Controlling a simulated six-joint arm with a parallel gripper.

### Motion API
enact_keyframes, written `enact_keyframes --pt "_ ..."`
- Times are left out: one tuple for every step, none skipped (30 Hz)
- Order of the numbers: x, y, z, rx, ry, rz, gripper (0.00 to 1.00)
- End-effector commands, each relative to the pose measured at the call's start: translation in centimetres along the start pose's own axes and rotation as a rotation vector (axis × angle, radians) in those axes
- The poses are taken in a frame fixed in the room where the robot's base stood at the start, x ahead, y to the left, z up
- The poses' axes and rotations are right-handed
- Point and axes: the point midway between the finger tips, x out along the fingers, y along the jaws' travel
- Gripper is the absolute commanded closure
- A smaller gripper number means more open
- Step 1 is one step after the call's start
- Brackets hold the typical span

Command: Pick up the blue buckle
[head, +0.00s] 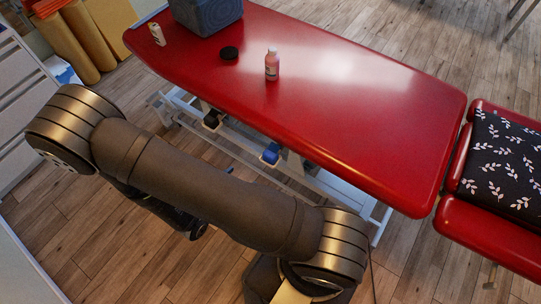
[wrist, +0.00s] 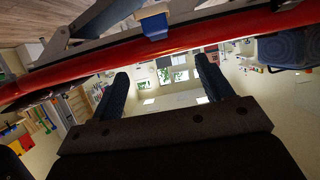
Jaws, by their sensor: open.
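I cannot make out a blue buckle for certain in either view. The red table edge crosses the wrist view beyond the fingertips. In the head view my arm covers most of the gripper.
A blue-grey box (head: 205,12) stands at the table's far end. A blue block (head: 271,154) sits on the white table frame below the top. A dark leaf-patterned cushion (head: 505,160) lies on the red section at right. Most of the tabletop is bare.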

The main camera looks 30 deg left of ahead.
Motion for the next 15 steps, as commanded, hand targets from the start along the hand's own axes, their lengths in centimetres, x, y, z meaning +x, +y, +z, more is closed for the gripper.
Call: enact_keyframes --pt "0.2 0.0 0.2 -0.001 0.000 0.001 0.27" --pt "0.4 0.0 0.3 -0.001 0.000 0.001 0.27" --pt "0.7 0.0 0.3 0.000 0.000 0.002 0.27" --pt "0.9 0.0 0.3 0.000 0.000 0.003 0.27" --pt "1.3 0.0 0.3 0.000 0.000 0.004 0.27" --pt "1.8 0.1 0.3 0.000 0.000 0.004 0.27" --pt "2.3 0.1 0.3 0.001 0.001 0.006 0.27" --pt "2.7 0.1 0.3 0.000 0.000 0.005 0.27" --pt "3.4 0.1 0.3 0.000 0.000 0.006 0.27" --pt "3.8 0.1 0.3 0.000 0.001 0.005 0.27" --pt "4.2 0.1 0.3 0.000 0.001 0.006 0.27" --pt "4.8 0.1 0.3 0.000 0.001 0.005 0.27" --pt "5.3 0.2 0.3 0.000 0.000 0.006 0.27" --pt "5.7 0.1 0.3 0.000 0.001 0.005 0.27" --pt "6.3 0.1 0.3 0.000 0.001 0.005 0.27"
